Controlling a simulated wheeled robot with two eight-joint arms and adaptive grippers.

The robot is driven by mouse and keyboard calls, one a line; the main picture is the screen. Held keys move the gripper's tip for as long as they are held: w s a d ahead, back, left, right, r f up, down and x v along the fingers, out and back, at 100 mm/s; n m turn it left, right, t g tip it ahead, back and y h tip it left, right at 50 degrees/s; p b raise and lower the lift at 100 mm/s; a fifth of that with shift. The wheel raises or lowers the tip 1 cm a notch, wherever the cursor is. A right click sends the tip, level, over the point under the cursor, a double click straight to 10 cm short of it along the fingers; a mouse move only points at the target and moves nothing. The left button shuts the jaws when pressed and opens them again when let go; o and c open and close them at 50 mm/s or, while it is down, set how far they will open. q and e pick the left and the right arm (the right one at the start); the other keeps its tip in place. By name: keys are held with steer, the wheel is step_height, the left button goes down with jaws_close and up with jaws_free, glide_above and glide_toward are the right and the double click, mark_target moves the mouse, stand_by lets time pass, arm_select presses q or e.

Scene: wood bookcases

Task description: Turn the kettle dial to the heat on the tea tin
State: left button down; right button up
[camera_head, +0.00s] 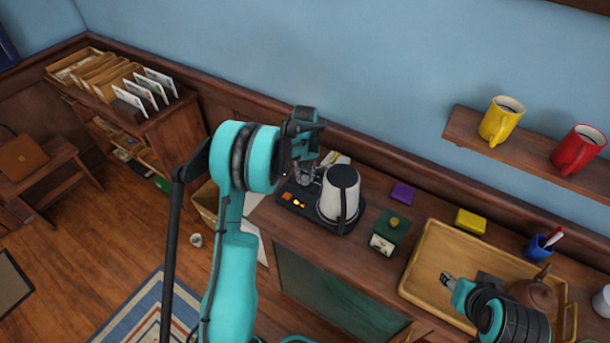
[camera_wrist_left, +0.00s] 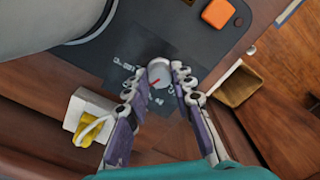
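The white kettle (camera_head: 337,196) with dark lid and handle stands on a black base (camera_head: 292,190) on the wooden counter. The grey round dial (camera_wrist_left: 158,72) with a red pointer mark is on the base, with small white markings beside it that I cannot read. My left gripper (camera_head: 305,178) is over the dial; in the left wrist view its fingertips (camera_wrist_left: 159,76) close in on either side of it. The green tea tin (camera_head: 395,224) with a yellow knob and pale label stands right of the kettle; the label is too small to read. My right gripper (camera_head: 448,281) is above the tray.
An orange button (camera_wrist_left: 218,13) sits on the base near the dial. A wooden tray (camera_head: 432,240) with a brown teapot (camera_head: 532,291) is at the right. A purple block (camera_head: 403,193) and yellow block (camera_head: 470,221) lie behind. Mugs stand on a wall shelf (camera_head: 465,128).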

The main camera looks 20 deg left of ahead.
mark_target(305, 177)
arm_select(q)
steer(key=shift+m, duration=0.4)
steer(key=m, duration=0.3)
steer(key=shift+m+b, duration=0.3)
steer(key=shift+m, duration=2.1)
steer(key=c, duration=1.3)
jaws_free()
step_height(305, 177, up, 12)
